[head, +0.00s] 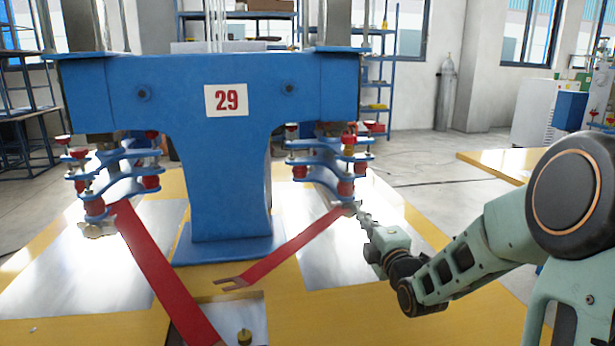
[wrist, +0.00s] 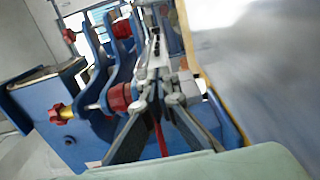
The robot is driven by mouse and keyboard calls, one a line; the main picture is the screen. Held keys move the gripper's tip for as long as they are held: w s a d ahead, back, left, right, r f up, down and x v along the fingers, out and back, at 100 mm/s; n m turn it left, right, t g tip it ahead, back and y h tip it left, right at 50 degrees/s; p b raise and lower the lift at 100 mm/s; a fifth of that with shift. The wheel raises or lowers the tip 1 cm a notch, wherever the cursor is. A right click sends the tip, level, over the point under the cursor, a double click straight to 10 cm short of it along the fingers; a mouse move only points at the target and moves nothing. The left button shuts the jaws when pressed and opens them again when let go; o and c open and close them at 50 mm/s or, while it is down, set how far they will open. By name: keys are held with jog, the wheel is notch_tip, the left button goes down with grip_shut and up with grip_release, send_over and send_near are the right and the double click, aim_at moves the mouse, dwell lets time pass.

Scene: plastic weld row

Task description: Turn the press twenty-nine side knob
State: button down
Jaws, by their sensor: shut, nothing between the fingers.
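Press twenty-nine (head: 225,150) is a blue machine with a white "29" plate on its front. On its right side, a small red knob with a yellow collar (head: 349,137) sits above the stacked blue clamp plates. A red star knob on a yellow collar, apparently the same one, shows at left in the wrist view (wrist: 60,113). My gripper (head: 358,208) is shut and empty, beside the lower right end of the clamp stack and below the red-and-yellow knob. Its closed fingers also show in the wrist view (wrist: 157,45). Whether the fingertips touch the stack cannot be told.
Red round clamps (head: 345,188) and blue plates crowd my fingers. A red forked arm (head: 290,248) runs from the right stack across the yellow table (head: 350,325). Another red bar (head: 165,270) lies at left. Floor shows between the press and the right-hand yellow table (head: 500,163).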

aim_at(358, 201)
jog(key=shift+s+a+r, duration=0.1)
jog(key=shift+a, duration=0.2)
dwell(0.5)
jog(key=shift+r+b, duration=0.9)
jog(key=shift+b, duration=0.95)
jog(key=shift+a+r, duration=0.1)
jog(key=shift+r, duration=0.4)
jog(key=shift+a, duration=0.1)
jog(key=shift+d+r, duration=0.15)
jog(key=shift+d, duration=0.2)
jog(key=s+d, duration=0.1)
jog(key=s, duration=0.4)
jog(key=shift+s+d, duration=0.4)
